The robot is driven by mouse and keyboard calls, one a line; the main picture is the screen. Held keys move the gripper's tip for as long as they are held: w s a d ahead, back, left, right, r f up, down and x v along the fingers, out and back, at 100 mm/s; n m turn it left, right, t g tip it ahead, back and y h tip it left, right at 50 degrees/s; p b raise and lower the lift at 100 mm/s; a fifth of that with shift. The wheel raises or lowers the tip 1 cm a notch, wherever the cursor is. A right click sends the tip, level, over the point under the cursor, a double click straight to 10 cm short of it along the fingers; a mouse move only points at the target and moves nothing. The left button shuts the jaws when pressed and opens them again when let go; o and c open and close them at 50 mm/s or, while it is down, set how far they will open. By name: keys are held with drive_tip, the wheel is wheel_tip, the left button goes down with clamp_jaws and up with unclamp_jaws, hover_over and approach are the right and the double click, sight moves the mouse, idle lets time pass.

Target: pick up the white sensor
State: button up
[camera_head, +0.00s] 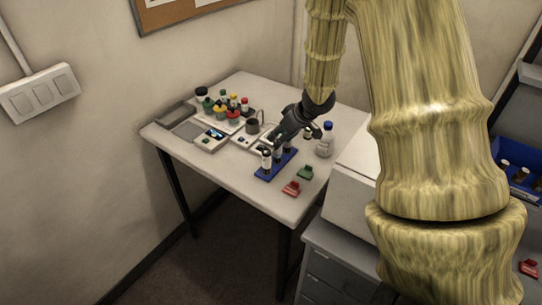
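A blue rack (262,174) lies on the table near its front right and holds a few upright cylinders. The nearest cylinder (266,160) looks white with a dark top; I cannot tell for certain whether it is the white sensor. My gripper (299,134) is dark and reaches down over the far end of the rack. It partly hides the cylinders there. At this size I cannot tell whether its fingers are apart or hold anything.
A white bottle with a blue cap (326,141) stands right of my gripper. Red (291,189) and green (305,173) clips lie right of the rack. Instruments and several colored-cap containers (232,115) fill the table's back left. The table's front left (225,165) is clear.

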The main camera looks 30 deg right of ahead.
sight(277, 151)
drive_tip(key=shift+h, duration=0.3)
drive_tip(key=shift+w+d+f, duration=0.15)
drive_tip(key=shift+w+f, duration=0.25)
drive_tip(key=shift+f, duration=0.45)
drive_tip(key=shift+w+d+f, duration=0.1)
drive_tip(key=shift+w+f, duration=0.3)
drive_tip(key=shift+f, duration=0.4)
drive_tip(key=shift+w+d+f, duration=0.15)
drive_tip(key=shift+w+f, duration=0.25)
drive_tip(key=shift+f, duration=0.45)
drive_tip(key=shift+p+x, duration=0.65)
drive_tip(key=shift+x, duration=0.7)
drive_tip(key=shift+s+x, duration=0.2)
drive_tip(key=shift+x, duration=1.05)
drive_tip(key=shift+a+f, duration=0.1)
drive_tip(key=shift+a, duration=0.05)
clamp_jaws()
